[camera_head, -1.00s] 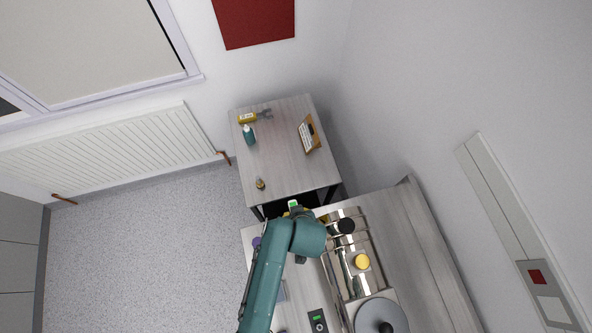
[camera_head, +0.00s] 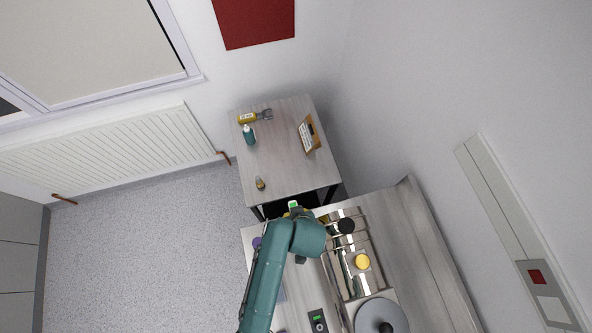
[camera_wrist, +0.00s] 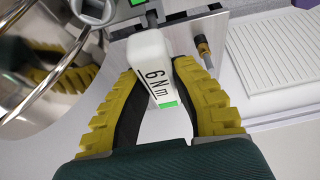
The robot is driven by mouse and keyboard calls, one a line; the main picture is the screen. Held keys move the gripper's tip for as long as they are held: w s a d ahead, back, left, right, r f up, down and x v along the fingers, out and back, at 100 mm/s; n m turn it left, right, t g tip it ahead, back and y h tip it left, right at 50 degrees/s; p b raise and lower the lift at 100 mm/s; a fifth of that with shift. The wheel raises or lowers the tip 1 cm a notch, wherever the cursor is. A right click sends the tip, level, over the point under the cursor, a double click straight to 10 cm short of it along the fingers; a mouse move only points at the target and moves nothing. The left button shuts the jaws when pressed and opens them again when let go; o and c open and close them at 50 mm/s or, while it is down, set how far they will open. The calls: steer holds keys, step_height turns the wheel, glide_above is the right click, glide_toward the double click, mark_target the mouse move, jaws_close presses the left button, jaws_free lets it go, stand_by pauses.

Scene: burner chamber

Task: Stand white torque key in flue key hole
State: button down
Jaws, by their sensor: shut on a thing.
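The white torque key (camera_wrist: 155,70), marked "6 Nm" with a green patch, is between the yellow-and-black fingers of my gripper (camera_wrist: 158,72) in the wrist view. My gripper is shut on its white handle. In the head view my arm largely hides my gripper.
A side table (camera_head: 285,160) stands behind.

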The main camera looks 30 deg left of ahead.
steer(key=shift+f+b, duration=1.35)
steer(key=shift+f, duration=0.85)
steer(key=c, duration=0.9)
jaws_free()
steer(key=v, duration=1.2)
steer(key=shift+a, duration=0.1)
steer(key=w+d+r+m+t+p, duration=0.1)
steer(key=w+d+r+t, duration=0.3)
steer(key=r, duration=0.6)
steer(key=w+d+r+m+t+h+p, duration=0.1)
steer(key=w+r+t+p, duration=0.1)
steer(key=w+r, duration=0.6)
steer(key=w+d+r+m+t+p, duration=0.1)
steer(key=w+d+r+t, duration=0.25)
steer(key=r, duration=0.75)
steer(key=s+d+r+m+t+h, duration=0.1)
steer(key=s+r+m+t, duration=0.1)
steer(key=r, duration=0.6)
steer(key=s+d+r+m+t+h, duration=0.1)
steer(key=r+t, duration=0.3)
steer(key=r, duration=0.5)
steer(key=s+d+r+m+t+h+p, duration=0.1)
steer(key=s+d+r+m+t, duration=0.2)
steer(key=r, duration=0.6)
steer(key=shift+s+d+r+m, duration=0.15)
steer(key=shift+s+m, duration=0.1)
steer(key=shift+m, duration=0.05)
